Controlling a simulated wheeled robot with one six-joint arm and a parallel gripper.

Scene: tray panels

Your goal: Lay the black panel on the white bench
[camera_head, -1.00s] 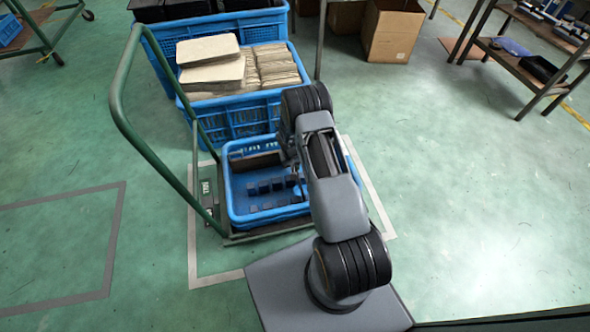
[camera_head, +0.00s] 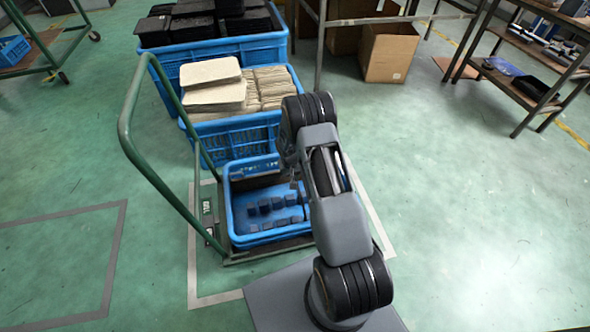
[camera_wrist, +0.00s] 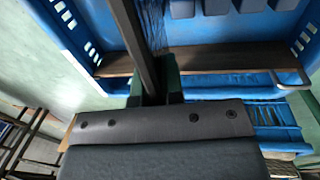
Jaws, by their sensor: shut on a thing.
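My gripper (camera_wrist: 154,86) is shut on the black panel (camera_wrist: 136,42). In the wrist view the panel shows edge-on as a narrow dark strip, reaching up from between the fingers across the blue tray (camera_wrist: 85,48). The blue tray (camera_head: 229,207) stands on the green trolley under my arm, with several small dark blocks (camera_head: 265,206) inside. I see no white bench in either view.
The green trolley handle (camera_head: 128,115) rises at the left. A blue crate with beige sheets (camera_head: 215,83) stands behind the tray, and a crate of black panels (camera_head: 188,28) farther back. Cardboard boxes (camera_head: 388,52) and brown shelving (camera_head: 520,75) are at the back. The right floor is clear.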

